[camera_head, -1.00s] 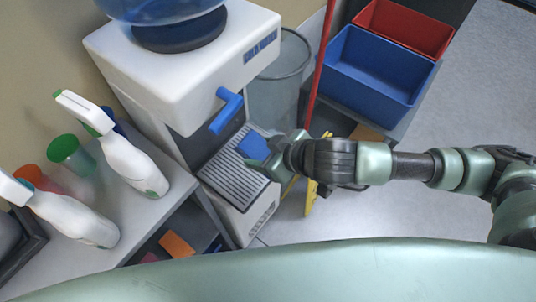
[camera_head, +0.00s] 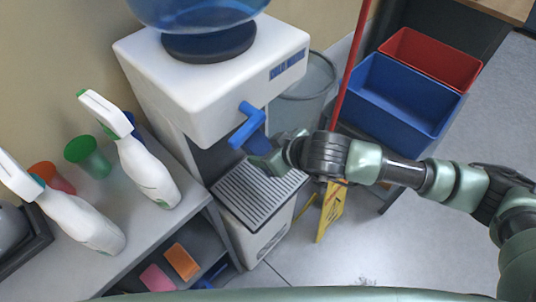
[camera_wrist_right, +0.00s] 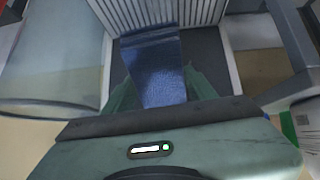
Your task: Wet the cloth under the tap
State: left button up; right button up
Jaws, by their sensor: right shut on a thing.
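The blue cloth (camera_head: 256,144) is in my right gripper (camera_head: 268,158), which is shut on it. It is held above the drip tray, right beside and partly behind the blue tap (camera_head: 248,124) of the white water dispenser (camera_head: 215,80). In the right wrist view the cloth (camera_wrist_right: 155,65) hangs out between the green fingers of the gripper (camera_wrist_right: 160,95), with the grey ribbed drip tray (camera_wrist_right: 165,12) beyond it. I see no water running. I cannot tell whether the cloth touches the tap. My left gripper is not in view.
Two spray bottles (camera_head: 145,170) and green and orange cups (camera_head: 88,155) stand on the counter at left. A grey bin (camera_head: 305,80), a red pole (camera_head: 352,65), blue and red crates (camera_head: 405,95) and a yellow sign (camera_head: 330,212) stand behind and right. Floor at right is clear.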

jog(key=shift+s, duration=0.1)
dwell(0.4)
jog(key=s+d+b, duration=0.2)
jog(key=s+d, duration=0.1)
jog(key=s, duration=0.4)
jog(key=shift+s+b, duration=0.15)
jog(key=shift+b, duration=0.15)
dwell(1.3)
jog(key=s+a+p+v, duration=0.1)
jog(key=p+v, duration=0.2)
jog(key=v, duration=0.3)
jog(key=shift+s, duration=0.15)
jog(key=shift+d+f, duration=0.1)
dwell(0.4)
